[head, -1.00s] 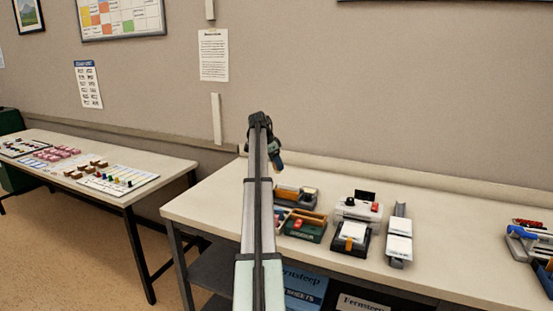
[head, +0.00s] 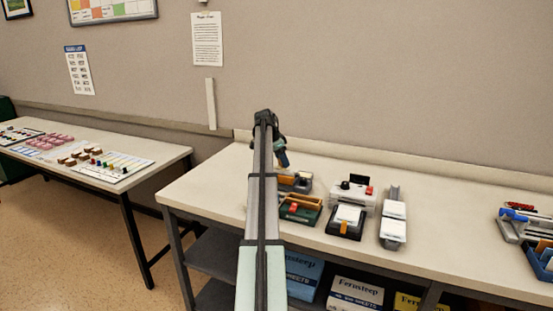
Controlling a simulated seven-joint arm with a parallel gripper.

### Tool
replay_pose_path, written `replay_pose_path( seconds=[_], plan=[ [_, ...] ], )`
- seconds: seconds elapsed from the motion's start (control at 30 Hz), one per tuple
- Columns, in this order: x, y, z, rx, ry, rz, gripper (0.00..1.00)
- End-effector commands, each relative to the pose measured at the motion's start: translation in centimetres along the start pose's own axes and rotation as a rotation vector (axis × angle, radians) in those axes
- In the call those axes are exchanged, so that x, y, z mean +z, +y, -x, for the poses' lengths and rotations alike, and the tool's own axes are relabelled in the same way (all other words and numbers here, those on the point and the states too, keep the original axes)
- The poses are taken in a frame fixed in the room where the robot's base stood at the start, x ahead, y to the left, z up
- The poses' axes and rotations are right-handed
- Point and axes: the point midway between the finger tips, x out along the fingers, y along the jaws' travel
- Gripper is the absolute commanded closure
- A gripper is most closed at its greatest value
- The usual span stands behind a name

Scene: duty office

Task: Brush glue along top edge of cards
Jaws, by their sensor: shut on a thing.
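My gripper (head: 280,152) is at the far end of my arm, over the back left of the bench, seen small and partly hidden by the arm. It is shut on a slim blue thing (head: 284,161), perhaps the glue brush, pointing down. Its tip is just above and behind a grey tray (head: 305,186) with an orange thing in it. White cards (head: 348,215) sit in a black holder with an orange front. More white cards (head: 393,227) lie on a long grey stand right of it. I cannot make out any glue on the cards.
A green tray (head: 301,221) with red pieces stands before the grey tray. A white device (head: 350,195) with a red part stands behind the black holder. A grey caddy (head: 510,230) and a blue bin (head: 538,268) are far right. Bench between is clear. A second table (head: 170,155) stands left.

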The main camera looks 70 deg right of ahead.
Motion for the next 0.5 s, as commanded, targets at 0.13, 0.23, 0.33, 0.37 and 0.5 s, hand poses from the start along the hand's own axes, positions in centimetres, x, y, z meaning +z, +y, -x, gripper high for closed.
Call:
replay_pose_path(
  seconds=[0.13,0.23,0.33,0.37,0.5],
  plan=[
    [-0.8,1.1,-0.4,0.000,0.000,-0.001,0.72],
    [-1.5,1.7,-0.6,0.000,0.000,-0.001,0.72],
    [-2.1,2.4,-0.9,0.000,0.000,-0.001,0.72],
    [-2.2,2.6,-1.0,0.000,0.000,-0.001,0.72],
    [-3.0,3.4,-1.3,0.000,0.000,-0.001,0.72]
  ],
)
